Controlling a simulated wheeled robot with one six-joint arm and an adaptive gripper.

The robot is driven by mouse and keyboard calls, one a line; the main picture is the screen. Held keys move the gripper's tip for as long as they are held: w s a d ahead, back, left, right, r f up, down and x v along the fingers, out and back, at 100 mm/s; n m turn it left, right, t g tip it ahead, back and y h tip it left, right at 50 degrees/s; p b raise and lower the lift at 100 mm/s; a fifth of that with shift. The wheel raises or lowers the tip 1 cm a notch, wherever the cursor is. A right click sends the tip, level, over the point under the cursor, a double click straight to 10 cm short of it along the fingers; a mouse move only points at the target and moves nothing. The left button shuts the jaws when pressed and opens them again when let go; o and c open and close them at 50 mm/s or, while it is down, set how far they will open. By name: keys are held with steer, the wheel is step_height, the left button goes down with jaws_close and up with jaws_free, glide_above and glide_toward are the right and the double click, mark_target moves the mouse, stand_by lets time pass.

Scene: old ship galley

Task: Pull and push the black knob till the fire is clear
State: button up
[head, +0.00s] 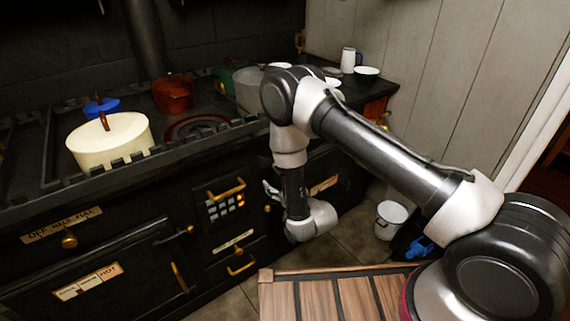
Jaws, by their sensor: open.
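The black range (130,232) fills the left and middle of the head view. I cannot pick out a black knob against the dark front; my arm hides part of the range. My gripper (270,189) is small and partly hidden behind my wrist. It is open, in front of the range to the right of the grate, and I see nothing in it. I cannot tell whether it touches the front.
A cream pot (108,142), a blue pot (101,106) and a red pot (174,94) stand on the range top. A white bucket (391,220) stands on the floor at right. A slatted wooden surface (335,300) lies in the foreground.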

mark_target(266, 164)
steer(key=shift+t+y, duration=0.5)
steer(key=shift+t, duration=0.3)
steer(key=w+a+r, duration=0.1)
steer(key=w, duration=0.1)
steer(key=w+a+r, duration=0.1)
steer(key=w+r, duration=0.1)
steer(key=w+a+r, duration=0.1)
steer(key=w+a, duration=0.1)
steer(key=w, duration=0.1)
steer(key=shift+r, duration=0.15)
jaws_close()
